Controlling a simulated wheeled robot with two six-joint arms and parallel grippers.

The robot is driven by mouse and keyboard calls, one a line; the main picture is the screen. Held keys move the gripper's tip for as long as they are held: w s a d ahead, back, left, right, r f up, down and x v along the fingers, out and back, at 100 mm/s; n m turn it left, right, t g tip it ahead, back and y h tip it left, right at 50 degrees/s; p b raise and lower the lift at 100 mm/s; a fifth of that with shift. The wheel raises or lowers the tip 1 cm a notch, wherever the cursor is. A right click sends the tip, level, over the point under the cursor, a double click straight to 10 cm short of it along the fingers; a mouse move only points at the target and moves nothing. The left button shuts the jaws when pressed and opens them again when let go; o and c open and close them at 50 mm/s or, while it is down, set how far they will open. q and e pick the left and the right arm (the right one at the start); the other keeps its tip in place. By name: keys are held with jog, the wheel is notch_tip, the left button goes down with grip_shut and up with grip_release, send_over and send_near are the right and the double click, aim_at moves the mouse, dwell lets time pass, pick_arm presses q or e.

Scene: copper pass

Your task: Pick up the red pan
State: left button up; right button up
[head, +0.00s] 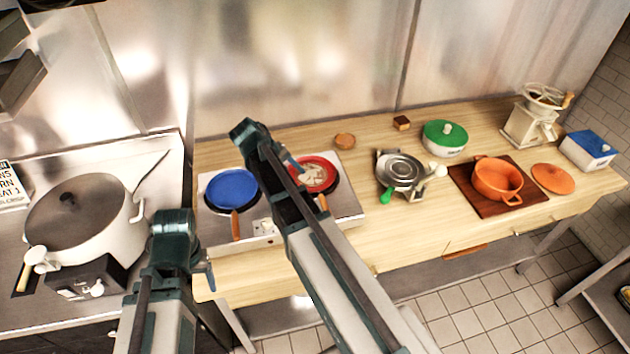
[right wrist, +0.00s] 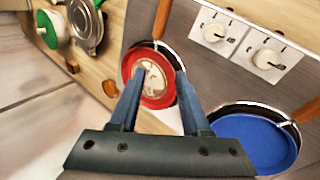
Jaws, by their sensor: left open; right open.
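The red pan (head: 332,172) sits on the right burner of the two-burner hob, with pale pieces inside it. Its brown handle points toward the front of the counter. My right gripper (head: 298,168) is open above the pan, and my arm hides the pan's left side in the head view. In the right wrist view the red pan (right wrist: 153,102) shows between the open fingers (right wrist: 159,82), with its handle (right wrist: 162,18) beyond them. I cannot tell whether the fingers touch the rim. My left gripper (head: 205,272) is open and empty, low at the left, apart from the pan.
A blue pan (head: 233,188) sits on the left burner, close to the red one. A large lidded pot (head: 120,225) stands at the left. Hob knobs (head: 265,226) face the front.

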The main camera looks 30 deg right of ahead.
jog(key=f+b, duration=0.1)
jog(key=b, duration=0.6)
send_near(319, 193)
jog(key=f, duration=0.2)
jog(key=w+f, duration=0.1)
jog(key=shift+d+f, duration=0.25)
jog(key=shift+d, duration=0.15)
jog(key=shift+d+f+b, duration=0.15)
jog(key=shift+b, duration=0.15)
jog(key=d+f+b, duration=0.1)
jog(key=s+d+f+b, duration=0.1)
jog(key=f+b, duration=0.1)
jog(key=shift+d+f, duration=0.25)
jog(key=shift+d, duration=0.15)
jog(key=shift+w+d+f+b, duration=0.1)
jog(key=shift+d+f+b, duration=0.2)
jog(key=shift+b, duration=0.25)
jog(key=shift+r, duration=0.1)
grip_shut()
